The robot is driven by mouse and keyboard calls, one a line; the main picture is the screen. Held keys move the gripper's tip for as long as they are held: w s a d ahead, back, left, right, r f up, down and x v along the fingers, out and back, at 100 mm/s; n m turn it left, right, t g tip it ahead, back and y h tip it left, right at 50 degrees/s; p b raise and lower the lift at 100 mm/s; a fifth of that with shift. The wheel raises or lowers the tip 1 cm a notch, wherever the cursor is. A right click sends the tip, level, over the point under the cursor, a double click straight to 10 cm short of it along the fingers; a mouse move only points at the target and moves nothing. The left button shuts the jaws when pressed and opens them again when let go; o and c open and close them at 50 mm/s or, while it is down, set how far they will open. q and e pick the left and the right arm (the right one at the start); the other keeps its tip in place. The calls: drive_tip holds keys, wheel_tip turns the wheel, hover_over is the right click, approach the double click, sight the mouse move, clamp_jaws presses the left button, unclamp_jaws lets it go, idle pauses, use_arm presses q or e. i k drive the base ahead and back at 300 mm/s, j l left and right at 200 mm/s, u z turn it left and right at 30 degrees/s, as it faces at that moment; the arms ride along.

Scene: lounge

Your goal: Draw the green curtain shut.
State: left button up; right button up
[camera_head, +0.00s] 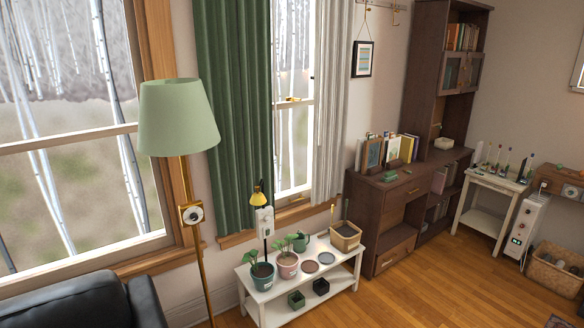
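The green curtain (238,110) hangs bunched at the left side of the narrower window, in long vertical folds. A white curtain (333,110) hangs at the right side of the same window. Neither of my grippers shows in this view.
A green-shaded floor lamp (178,118) stands left of the curtain. A low white bench (268,307) with potted plants stands below the window. A black sofa (85,302) is at lower left.

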sight(258, 12)
drive_tip(key=i+l, duration=0.7)
drive_tip(key=i, duration=0.15)
drive_tip(key=i+l, duration=0.8)
drive_tip(key=i, duration=0.5)
drive_tip(key=i+l, duration=0.1)
drive_tip(key=i, duration=0.45)
drive_tip(key=i+l+u, duration=0.1)
drive_tip(key=i, duration=0.5)
